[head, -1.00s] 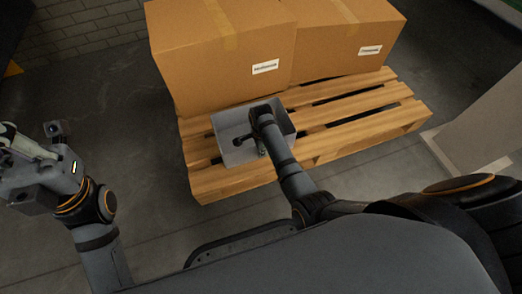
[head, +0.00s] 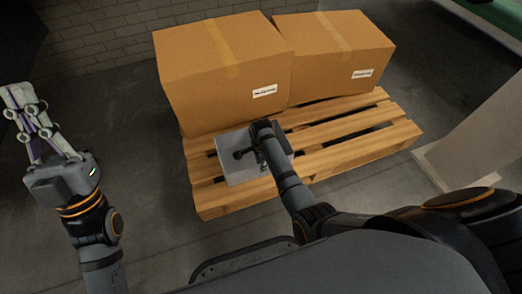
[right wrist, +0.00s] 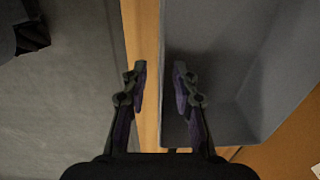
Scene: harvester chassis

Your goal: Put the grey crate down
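The grey crate (head: 236,172) rests on the near left part of the wooden pallet (head: 335,157), in front of the cardboard boxes. In the right wrist view the crate (right wrist: 240,65) fills the upper right. My right gripper (right wrist: 159,82) straddles the crate's near wall, one finger inside and one outside, with visible gaps beside both fingers. In the head view my right gripper (head: 252,150) is partly hidden by its own wrist. My left gripper (head: 22,108) is raised at the far left, away from the crate, and appears empty; its finger gap is unclear.
Two large cardboard boxes, a left one (head: 215,85) and a right one (head: 335,60), stand on the back of the pallet. Bare slats lie right of the crate. A grey panel (head: 480,140) stands at the right. The floor left of the pallet is clear.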

